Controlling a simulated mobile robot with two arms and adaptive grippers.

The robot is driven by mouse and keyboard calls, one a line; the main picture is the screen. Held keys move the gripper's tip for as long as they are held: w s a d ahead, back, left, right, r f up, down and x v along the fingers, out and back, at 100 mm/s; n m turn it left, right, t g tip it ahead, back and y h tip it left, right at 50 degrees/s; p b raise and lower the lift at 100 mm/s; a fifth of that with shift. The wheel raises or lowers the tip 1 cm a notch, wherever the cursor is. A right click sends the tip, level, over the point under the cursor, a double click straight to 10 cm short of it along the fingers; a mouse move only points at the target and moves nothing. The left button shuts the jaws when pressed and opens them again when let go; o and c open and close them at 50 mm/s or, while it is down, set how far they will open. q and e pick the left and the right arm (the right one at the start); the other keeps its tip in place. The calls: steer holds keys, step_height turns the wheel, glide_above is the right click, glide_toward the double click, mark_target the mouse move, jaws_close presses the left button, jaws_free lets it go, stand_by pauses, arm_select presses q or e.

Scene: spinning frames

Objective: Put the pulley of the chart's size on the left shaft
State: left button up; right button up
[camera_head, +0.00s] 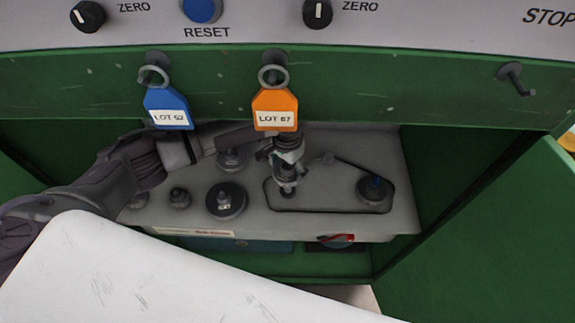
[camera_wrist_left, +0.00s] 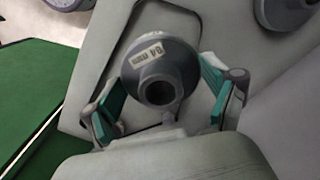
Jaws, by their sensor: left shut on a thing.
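My left gripper (camera_head: 287,184) reaches into the green cabinet over the left end of the belt loop (camera_head: 330,210). My right gripper and the chart are not in view.
Other pulleys stand on the grey plate (camera_head: 400,215): a large dark one (camera_head: 225,200), a small one (camera_head: 179,198) and one behind (camera_head: 232,158). A blue tag (camera_head: 168,106) and an orange tag (camera_head: 275,107) hang above. A red-handled switch (camera_head: 336,240) is below.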

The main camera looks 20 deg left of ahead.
arm_select(q)
steer(key=shift+f, duration=0.2)
stand_by(0.4)
steer(key=shift+f+b, duration=0.65)
steer(key=shift+f, duration=0.55)
steer(key=shift+f, duration=0.35)
steer(key=shift+f, duration=1.15)
steer(key=shift+f+b, duration=0.35)
steer(key=shift+b, duration=0.1)
steer(key=shift+f+b, duration=0.35)
steer(key=shift+f, duration=0.4)
steer(key=shift+f, duration=0.1)
